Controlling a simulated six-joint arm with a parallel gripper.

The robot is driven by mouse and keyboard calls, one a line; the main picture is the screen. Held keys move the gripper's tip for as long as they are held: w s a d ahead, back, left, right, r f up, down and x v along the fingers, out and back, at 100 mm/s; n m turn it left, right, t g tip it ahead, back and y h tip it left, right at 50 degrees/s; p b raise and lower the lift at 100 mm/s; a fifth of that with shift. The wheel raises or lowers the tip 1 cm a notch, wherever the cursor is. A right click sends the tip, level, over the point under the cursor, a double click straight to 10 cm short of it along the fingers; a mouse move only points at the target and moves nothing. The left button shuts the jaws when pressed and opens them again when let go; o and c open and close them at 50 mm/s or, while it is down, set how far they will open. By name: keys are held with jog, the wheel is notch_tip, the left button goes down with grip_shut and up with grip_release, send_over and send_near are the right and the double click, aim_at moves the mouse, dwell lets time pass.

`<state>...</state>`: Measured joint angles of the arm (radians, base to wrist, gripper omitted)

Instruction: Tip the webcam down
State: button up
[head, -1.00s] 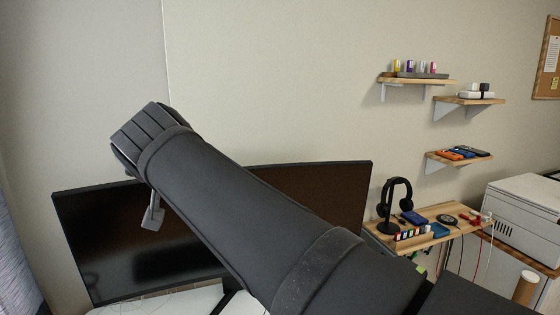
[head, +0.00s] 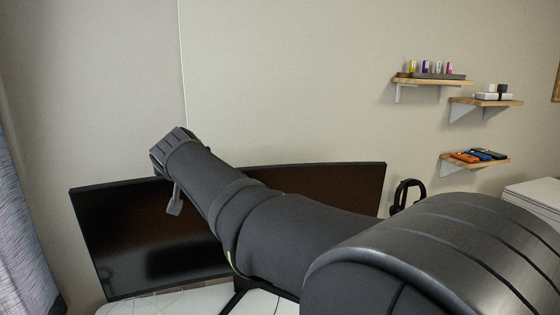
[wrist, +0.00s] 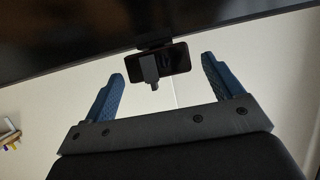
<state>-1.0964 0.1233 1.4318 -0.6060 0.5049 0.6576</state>
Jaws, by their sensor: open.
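The webcam (wrist: 177,60) is a small dark box at the edge of the monitor, seen in the wrist view at the top middle. A small grey piece (wrist: 148,72) shows at its left side. My gripper (wrist: 162,67) is open, with its two blue ridged fingers spread on either side of the webcam in the picture. Contact cannot be made out. The monitor (wrist: 60,35) fills the top of the wrist view. In the head view the wide dark monitor (head: 130,240) stands behind my arm, and the webcam is not visible there.
My arm covers the middle and right of the monitor in the head view. Wall shelves (head: 430,82) with small items are at the right. A headphone stand (head: 405,192) shows beyond the monitor's right end. The wall above the monitor is clear.

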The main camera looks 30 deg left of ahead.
jog(key=shift+x, duration=1.15)
jog(key=shift+c, duration=0.4)
jog(key=c, duration=0.9)
jog(key=shift+d+t+y, duration=0.15)
jog(key=shift+t+y, duration=0.35)
jog(key=shift+t, duration=0.1)
jog(key=shift+s+t+y, duration=0.15)
jog(key=shift+t+y, duration=0.15)
jog(key=shift+y, duration=0.2)
jog(key=o, duration=1)
jog(key=shift+s+d, duration=0.1)
jog(key=v, duration=1.7)
jog(key=shift+r, duration=0.15)
